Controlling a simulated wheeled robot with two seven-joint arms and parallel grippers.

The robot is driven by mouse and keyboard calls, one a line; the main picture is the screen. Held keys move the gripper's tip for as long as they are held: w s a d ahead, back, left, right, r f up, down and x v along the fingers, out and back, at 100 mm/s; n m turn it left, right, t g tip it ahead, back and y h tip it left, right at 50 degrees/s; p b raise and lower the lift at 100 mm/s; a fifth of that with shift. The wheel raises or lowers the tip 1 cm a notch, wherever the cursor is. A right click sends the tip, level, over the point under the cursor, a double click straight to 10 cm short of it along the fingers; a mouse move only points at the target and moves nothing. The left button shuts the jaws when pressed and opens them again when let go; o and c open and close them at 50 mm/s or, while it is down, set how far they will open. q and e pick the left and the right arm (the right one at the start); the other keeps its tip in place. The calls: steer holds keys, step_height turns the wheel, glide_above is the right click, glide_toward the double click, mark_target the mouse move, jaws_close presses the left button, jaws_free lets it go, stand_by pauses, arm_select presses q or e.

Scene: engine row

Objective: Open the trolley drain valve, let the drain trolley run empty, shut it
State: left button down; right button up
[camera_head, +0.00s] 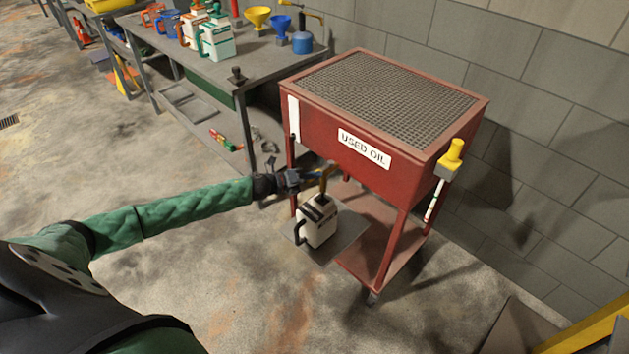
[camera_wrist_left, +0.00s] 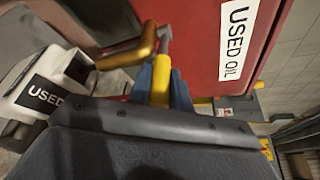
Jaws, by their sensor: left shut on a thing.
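The drain trolley (camera_head: 408,170) is a red tank on legs, with a grated top and a "USED OIL" label. The drain valve has a brass spout (camera_head: 327,174) below the tank's front, also in the left wrist view (camera_wrist_left: 130,52), and a yellow lever (camera_wrist_left: 161,85). My left gripper (camera_head: 314,179) is shut on the lever, its blue fingers (camera_wrist_left: 163,92) on either side. A white can (camera_head: 318,222) with a black handle stands below the spout; its "USED" label shows in the left wrist view (camera_wrist_left: 42,92). No stream is visible at the spout. My right gripper is out of view.
A workbench (camera_head: 230,68) with several jugs and funnels stands behind on the left. The can stands on a grey plate (camera_head: 346,240) by the trolley's lower shelf. A yellow-topped fixture (camera_head: 451,160) is on the trolley's right side. A block wall (camera_head: 520,140) is behind; floor at left is free.

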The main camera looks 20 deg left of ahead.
arm_select(q)
steer(key=shift+w+a, duration=0.1)
steer(key=shift+a, duration=0.05)
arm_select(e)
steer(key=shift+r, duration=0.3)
arm_select(q)
steer(key=c, duration=1.6)
jaws_free()
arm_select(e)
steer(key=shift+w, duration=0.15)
arm_select(q)
steer(key=shift+o, duration=0.2)
